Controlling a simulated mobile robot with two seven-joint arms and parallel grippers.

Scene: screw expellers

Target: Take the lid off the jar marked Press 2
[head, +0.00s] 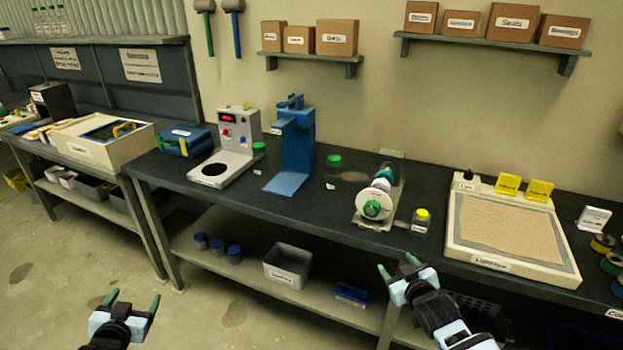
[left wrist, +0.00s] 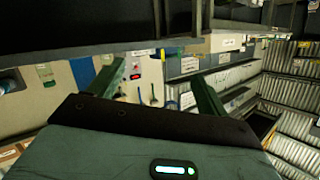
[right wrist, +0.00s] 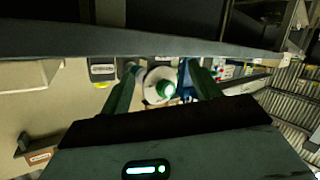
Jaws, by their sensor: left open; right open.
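Three small clear jars stand on the dark bench: a green-lidded jar (head: 333,165) in the middle, another green-lidded jar (head: 259,152) beside the grey device, and a yellow-lidded jar (head: 421,220) near the front edge. Their labels are too small to read, so I cannot tell which is marked Press 2. The yellow-lidded jar also shows in the right wrist view (right wrist: 103,72). My right gripper (head: 399,267) is open and empty, in front of the bench below the yellow-lidded jar. My left gripper (head: 132,300) is open and empty, low at the left, far from the jars.
A white machine with a green knob (head: 372,208) stands just left of the yellow-lidded jar. A sand-coloured tray (head: 505,265) lies to its right. A blue press stand (head: 296,145) and a grey device with a red display (head: 236,135) stand further left. Floor before the bench is clear.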

